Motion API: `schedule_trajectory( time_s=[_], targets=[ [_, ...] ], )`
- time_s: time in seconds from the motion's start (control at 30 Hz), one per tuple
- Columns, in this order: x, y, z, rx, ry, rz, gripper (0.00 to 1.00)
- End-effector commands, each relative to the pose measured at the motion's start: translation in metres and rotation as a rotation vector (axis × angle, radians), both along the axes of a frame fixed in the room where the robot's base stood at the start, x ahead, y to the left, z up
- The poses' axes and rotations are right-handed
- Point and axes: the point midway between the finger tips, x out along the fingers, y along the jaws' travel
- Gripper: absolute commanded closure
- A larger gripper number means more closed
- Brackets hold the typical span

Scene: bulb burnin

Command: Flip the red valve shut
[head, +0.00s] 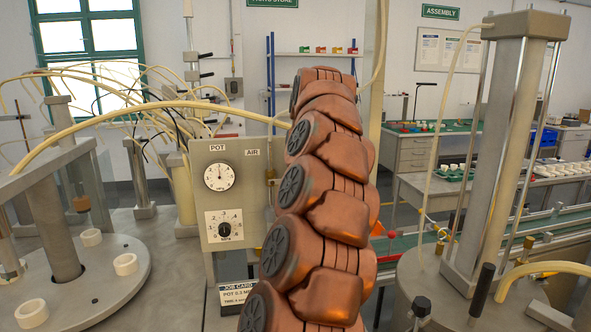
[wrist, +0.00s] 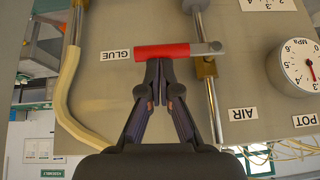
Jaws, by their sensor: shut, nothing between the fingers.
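The red valve handle (wrist: 162,51) lies level in the wrist view, crosswise to the upright metal pipe (wrist: 208,105). Its grey end meets the pipe at the right, by a brass fitting (wrist: 205,68). A GLUE label (wrist: 115,55) is just left of the handle. My gripper (wrist: 158,64) is shut and empty, its fingertips at the lower edge of the handle near its middle; I cannot tell whether they touch. In the head view my copper arm hides the valve and the gripper, and only the left part of the grey panel (head: 215,268) shows.
The wrist picture is upside down. A pressure gauge (wrist: 299,66) and an AIR label (wrist: 243,114) are right of the pipe. A cream hose (wrist: 68,100) runs at the left. In the head view, round metal stands (head: 130,295) flank the panel, and hoses arch behind it.

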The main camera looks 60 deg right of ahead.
Motion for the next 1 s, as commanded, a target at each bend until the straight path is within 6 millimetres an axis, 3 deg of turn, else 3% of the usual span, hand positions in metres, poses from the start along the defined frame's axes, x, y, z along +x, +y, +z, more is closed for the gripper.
schedule_trajectory(
  time_s=[0.27, 0.57, 0.67, 1.0],
  targets=[
    [0.001, -0.001, 0.006, 0.001, 0.001, 0.0, 1.0],
    [0.006, -0.006, 0.046, -0.002, 0.0, 0.002, 1.0],
    [0.001, -0.001, 0.048, -0.001, 0.001, 0.002, 1.0],
    [-0.011, 0.016, 0.081, -0.004, -0.003, 0.004, 1.0]
  ],
)
